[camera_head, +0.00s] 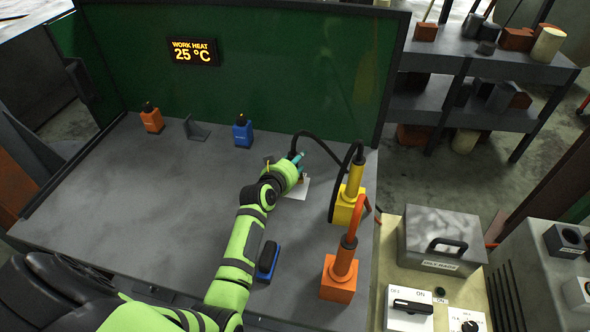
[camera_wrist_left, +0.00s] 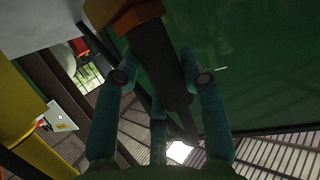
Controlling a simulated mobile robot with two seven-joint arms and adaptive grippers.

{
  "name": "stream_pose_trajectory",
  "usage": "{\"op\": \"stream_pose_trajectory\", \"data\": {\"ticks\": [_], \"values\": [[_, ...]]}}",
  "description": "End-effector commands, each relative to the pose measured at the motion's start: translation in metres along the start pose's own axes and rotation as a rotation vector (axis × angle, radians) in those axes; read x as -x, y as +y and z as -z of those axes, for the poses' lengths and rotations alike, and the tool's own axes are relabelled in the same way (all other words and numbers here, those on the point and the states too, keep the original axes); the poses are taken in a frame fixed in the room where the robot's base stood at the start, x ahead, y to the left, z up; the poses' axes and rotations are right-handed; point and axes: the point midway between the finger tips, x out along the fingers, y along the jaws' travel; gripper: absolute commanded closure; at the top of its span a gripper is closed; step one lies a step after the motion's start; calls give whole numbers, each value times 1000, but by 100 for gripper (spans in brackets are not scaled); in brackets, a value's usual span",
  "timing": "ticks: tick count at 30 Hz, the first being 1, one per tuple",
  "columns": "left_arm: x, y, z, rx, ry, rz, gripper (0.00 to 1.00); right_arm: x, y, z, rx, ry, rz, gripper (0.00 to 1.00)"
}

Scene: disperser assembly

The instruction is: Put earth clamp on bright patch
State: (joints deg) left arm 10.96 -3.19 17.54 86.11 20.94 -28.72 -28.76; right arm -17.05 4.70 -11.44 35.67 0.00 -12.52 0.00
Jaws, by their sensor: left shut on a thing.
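My left arm reaches in from the lower left, and its left gripper (camera_head: 298,160) with teal fingers is above the back right of the grey table. It also shows in the left wrist view (camera_wrist_left: 163,85), where the fingers close around a dark tapered handle with an orange-brown end, apparently the earth clamp (camera_wrist_left: 160,65). A black cable arcs from the yellow post towards this gripper. A pale bright patch (camera_head: 298,188) lies on the table just below the gripper, partly hidden by my wrist. I cannot tell whether the clamp touches it. My right gripper is out of view.
A yellow post (camera_head: 346,207) and an orange post (camera_head: 339,278) stand along the table's right side. A blue block (camera_head: 267,260) lies near my forearm. Blue (camera_head: 243,134) and orange (camera_head: 152,121) blocks stand near the green back panel (camera_head: 240,60). The table's left half is mostly clear.

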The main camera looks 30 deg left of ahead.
Motion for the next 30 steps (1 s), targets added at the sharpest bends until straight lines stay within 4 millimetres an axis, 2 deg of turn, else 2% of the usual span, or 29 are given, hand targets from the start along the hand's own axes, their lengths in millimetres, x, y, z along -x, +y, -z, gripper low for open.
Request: {"op": "stream_pose_trajectory", "data": {"ticks": [3, 6, 19, 20, 21, 30], "values": [[-7, 0, -17, -1, 2, 0, 100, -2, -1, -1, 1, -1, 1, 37], [-9, 0, -24, -1, 4, 1, 100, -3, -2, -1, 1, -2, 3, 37], [-11, -1, -29, -2, 5, 2, 100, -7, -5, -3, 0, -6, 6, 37], [-11, 0, -32, -1, -2, 0, 51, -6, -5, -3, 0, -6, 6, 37], [-11, 0, -32, -1, -3, 0, 35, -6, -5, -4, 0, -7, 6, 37], [-10, 0, -31, 0, -3, 0, 35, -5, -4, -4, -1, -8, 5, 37]]}}
